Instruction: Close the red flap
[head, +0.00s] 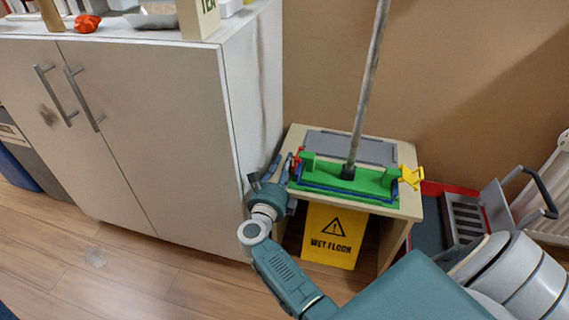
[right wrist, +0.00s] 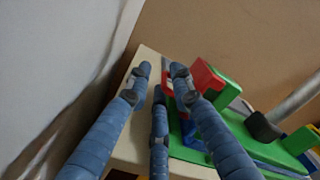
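The red flap (head: 298,160) is at the left end of a green mop-head holder (head: 375,183) on a small wooden table. In the right wrist view the red flap (right wrist: 204,77) stands raised and tilted beside the green end piece. My right gripper (head: 276,172) is at the table's left edge, just left of the flap. In the right wrist view its three blue fingers (right wrist: 158,85) are spread with nothing between them. The right-hand fingertip is close to the flap; I cannot tell if they touch. The fingers partly hide the flap's lower part. My left gripper is not in view.
A mop pole (head: 368,80) rises from the holder's middle. A yellow flap (head: 411,176) stands at its right end. A white cabinet (head: 150,120) is close on the left. A yellow wet floor sign (head: 332,237) stands under the table (head: 408,152). A cart (head: 465,215) stands right.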

